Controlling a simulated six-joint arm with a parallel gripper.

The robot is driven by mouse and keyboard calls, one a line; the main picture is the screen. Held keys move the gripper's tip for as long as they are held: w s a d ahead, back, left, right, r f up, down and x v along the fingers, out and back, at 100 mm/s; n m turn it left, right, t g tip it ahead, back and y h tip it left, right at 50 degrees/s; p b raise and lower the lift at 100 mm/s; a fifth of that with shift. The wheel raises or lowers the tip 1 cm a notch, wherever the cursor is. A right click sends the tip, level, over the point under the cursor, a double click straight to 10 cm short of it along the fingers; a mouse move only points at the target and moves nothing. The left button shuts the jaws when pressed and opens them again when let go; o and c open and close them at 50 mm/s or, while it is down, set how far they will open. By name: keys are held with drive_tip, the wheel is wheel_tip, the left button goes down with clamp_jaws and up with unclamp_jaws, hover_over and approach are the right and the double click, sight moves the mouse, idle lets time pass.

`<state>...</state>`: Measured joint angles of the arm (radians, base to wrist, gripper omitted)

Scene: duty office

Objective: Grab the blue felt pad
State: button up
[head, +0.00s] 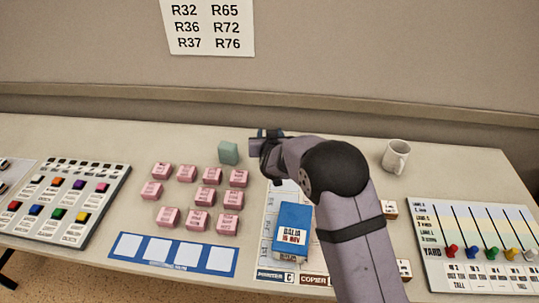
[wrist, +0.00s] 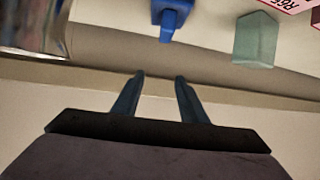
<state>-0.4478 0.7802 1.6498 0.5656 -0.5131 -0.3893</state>
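A blue object (wrist: 170,15) shows at the top of the wrist view, cut by the frame edge, with a narrower end pointing down. I cannot tell for sure that it is the felt pad. In the head view a blue block (head: 293,216) with a white label lies on the table in front of my gripper (head: 265,138). I cannot tell whether both views show the same thing. My gripper also shows in the wrist view (wrist: 160,80), its fingers apart with nothing between them. It is above the back of the table, apart from the blue object.
A teal block (head: 228,152) stands left of my gripper, also in the wrist view (wrist: 256,40). Several pink blocks (head: 198,196) lie left. A white mug (head: 396,156) and a peg board (head: 482,245) are right. The wall (head: 400,60) is close behind.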

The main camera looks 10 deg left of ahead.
drive_tip(key=shift+f+p, duration=0.35)
drive_tip(key=shift+f, duration=1.8)
drive_tip(key=f, duration=0.1)
drive_tip(key=w+f, duration=0.1)
drive_tip(key=f, duration=0.1)
drive_tip(key=shift+w+a+p, duration=0.15)
drive_tip(key=shift+w+p, duration=0.05)
drive_tip(key=shift+p, duration=0.15)
drive_tip(key=shift+x, duration=0.8)
drive_tip(key=shift+f, duration=0.1)
clamp_jaws()
